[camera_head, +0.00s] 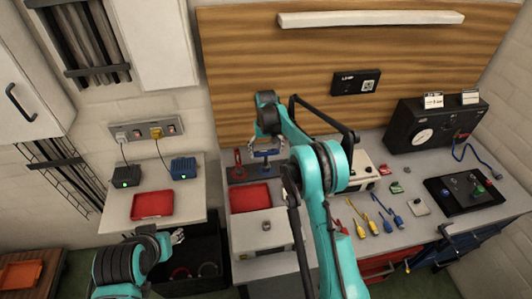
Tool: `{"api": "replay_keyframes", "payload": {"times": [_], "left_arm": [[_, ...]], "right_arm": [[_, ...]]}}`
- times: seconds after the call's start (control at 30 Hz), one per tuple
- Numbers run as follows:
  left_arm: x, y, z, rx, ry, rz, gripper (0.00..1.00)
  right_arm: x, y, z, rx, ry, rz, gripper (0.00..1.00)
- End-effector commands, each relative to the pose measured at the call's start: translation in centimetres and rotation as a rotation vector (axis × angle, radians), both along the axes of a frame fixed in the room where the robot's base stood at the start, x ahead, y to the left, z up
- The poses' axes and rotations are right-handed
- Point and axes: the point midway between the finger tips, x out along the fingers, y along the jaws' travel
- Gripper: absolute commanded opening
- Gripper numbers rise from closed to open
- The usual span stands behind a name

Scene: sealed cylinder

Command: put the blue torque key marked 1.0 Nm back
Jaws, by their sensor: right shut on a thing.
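My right gripper (267,142) is at the back of the bench, with its fingers shut on a blue key (266,154), which I take to be the torque key. The key's blue bar is level and its shaft points down. The 1.0 Nm marking is too small to read. A dark holder (237,178) is below and beside it, with a red key (238,160) upright at its left. I cannot tell whether the blue key's tip touches the holder. My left gripper (178,237) is low at the left, near the side table's front edge; its jaw opening is unclear.
A red tray (250,196) lies just in front of the holder. Blue and yellow tools (372,222) lie right of my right arm. A black gauge box (432,127) and a dark panel (464,192) stand at the right. Another red tray (152,204) is on the side table.

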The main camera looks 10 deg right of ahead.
Motion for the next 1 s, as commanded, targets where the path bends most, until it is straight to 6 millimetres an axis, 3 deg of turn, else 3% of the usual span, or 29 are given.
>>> {"api": "replay_keyframes", "payload": {"times": [0.37,0.4,0.43,0.8,1.0], "left_arm": [[0.0,0.0,-0.4,0.0,0.0,0.0,0.44],[0.0,0.0,-0.3,0.0,0.0,0.0,0.44],[0.0,0.0,-0.3,0.0,0.0,0.0,0.44],[0.0,0.0,-0.1,0.0,0.0,0.0,0.44],[0.0,0.0,0.3,0.0,0.0,0.0,0.44]], "right_arm": [[0.0,0.0,-0.6,0.0,0.0,0.0,0.25],[0.0,0.0,-0.5,0.0,0.0,0.0,0.96],[0.0,0.0,-0.4,0.0,0.0,0.0,1.0],[0.0,0.0,-0.2,0.0,0.0,0.0,1.0],[0.0,0.0,2.3,0.0,0.0,0.0,1.0]]}}
